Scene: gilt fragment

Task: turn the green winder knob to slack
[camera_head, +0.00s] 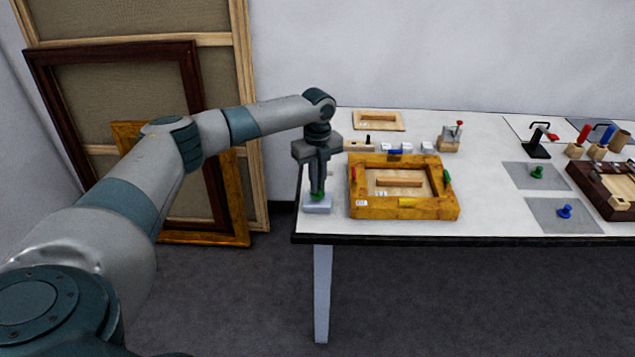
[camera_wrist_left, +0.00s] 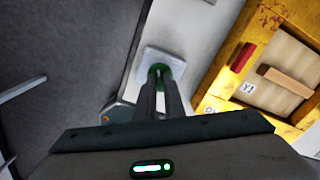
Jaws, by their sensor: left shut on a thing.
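The green winder knob (camera_head: 317,196) sits on a small pale block (camera_head: 318,208) at the table's left front edge. My left gripper (camera_head: 317,190) points straight down over it and is shut on the knob. In the left wrist view, the two dark fingers (camera_wrist_left: 161,92) reach the green knob (camera_wrist_left: 160,72), which shows around and behind the fingertips, on its pale square base (camera_wrist_left: 150,55). The fingers hide part of the knob, and I cannot read any marking on it. My right gripper is not in view.
A yellow frame (camera_head: 436,208) lies just right of the winder block, close to my gripper. Small blocks and a smaller wooden frame (camera_head: 379,128) lie behind it. Grey mats (camera_head: 546,222) with green and blue knobs lie farther right. Framed canvases lean on the wall at left.

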